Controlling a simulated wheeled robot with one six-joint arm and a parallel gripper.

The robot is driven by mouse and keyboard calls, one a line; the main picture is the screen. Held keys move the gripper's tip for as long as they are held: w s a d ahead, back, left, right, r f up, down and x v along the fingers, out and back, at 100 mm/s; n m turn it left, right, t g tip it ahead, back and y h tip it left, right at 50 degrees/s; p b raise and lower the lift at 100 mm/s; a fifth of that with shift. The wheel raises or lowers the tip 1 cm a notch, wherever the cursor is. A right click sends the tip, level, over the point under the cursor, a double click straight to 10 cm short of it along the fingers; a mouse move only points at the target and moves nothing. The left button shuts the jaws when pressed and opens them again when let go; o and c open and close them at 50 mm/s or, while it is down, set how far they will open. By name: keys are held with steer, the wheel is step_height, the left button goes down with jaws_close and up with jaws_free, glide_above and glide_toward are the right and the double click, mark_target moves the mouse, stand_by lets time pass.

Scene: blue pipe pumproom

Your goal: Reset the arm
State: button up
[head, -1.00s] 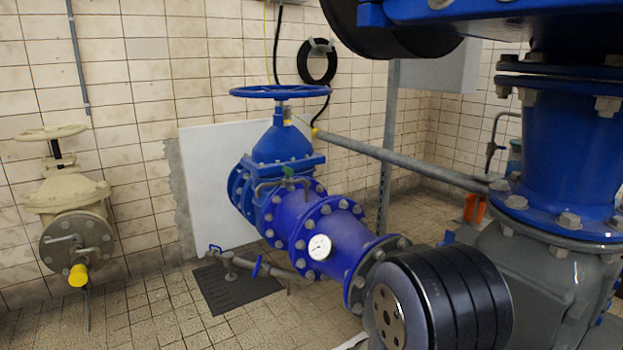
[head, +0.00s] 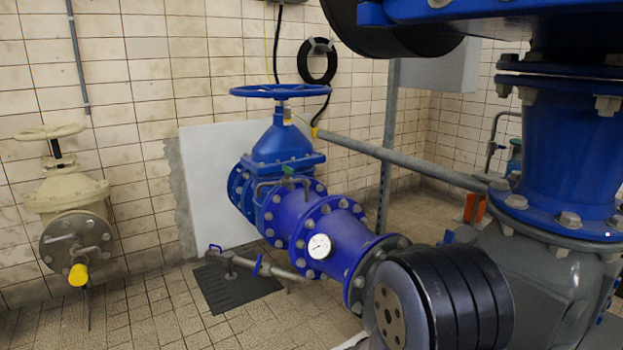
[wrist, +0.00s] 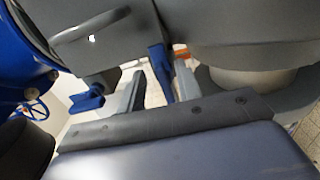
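My gripper (wrist: 159,68) shows in the wrist view as two grey fingers standing apart on a dark bar. It is open, and I see nothing clamped between the fingers. Grey and blue surfaces lie close beyond the fingertips; I cannot tell whether they touch. In the head view, I cannot make out the gripper.
A blue valve with a handwheel (head: 280,91) and a blue pipe with a gauge (head: 319,246) stand mid-room. A large blue flanged pipe (head: 566,150) stands at right. A beige valve (head: 68,195) is at left. Tiled floor (head: 140,315) is clear at lower left.

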steer(key=x, duration=0.2)
steer(key=p+x, duration=0.1)
steer(key=shift+w+d+r, duration=0.1)
steer(key=shift+d+r, duration=0.15)
steer(key=shift+r, duration=0.05)
steer(key=shift+a+r+n+p, duration=0.15)
steer(key=shift+n+p, duration=0.55)
steer(key=shift+p, duration=0.45)
steer(key=shift+n+p, duration=0.4)
steer(key=shift+p, duration=0.2)
